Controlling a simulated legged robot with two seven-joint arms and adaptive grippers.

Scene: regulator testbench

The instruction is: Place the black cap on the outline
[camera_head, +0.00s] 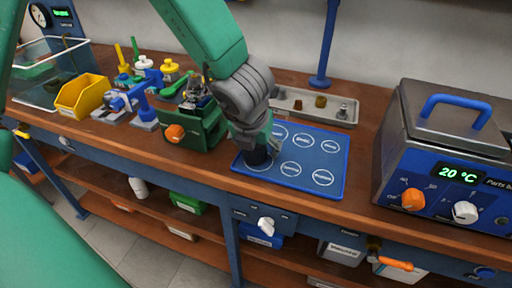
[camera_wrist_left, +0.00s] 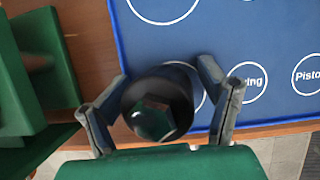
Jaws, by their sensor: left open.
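The black cap (camera_head: 259,158) stands on the near left corner of the blue mat (camera_head: 325,150), over a white circle outline. In the wrist view the cap (camera_wrist_left: 153,90) shows its dark hexagonal top and covers most of that outline; a white arc shows at its right side. My left gripper (camera_head: 257,146) is directly above the cap. In the wrist view its open fingers (camera_wrist_left: 160,105) stand on either side of the cap, with gaps between them and it. Other labelled outlines on the mat are empty. My right gripper is not in view.
A green vise (camera_head: 193,128) with an orange knob stands left of the mat. A metal tray (camera_head: 315,105) with small parts lies behind it. The parts washer (camera_head: 440,150) stands to the right. A yellow bin (camera_head: 82,96) is at the left. The table's front edge is close to the mat.

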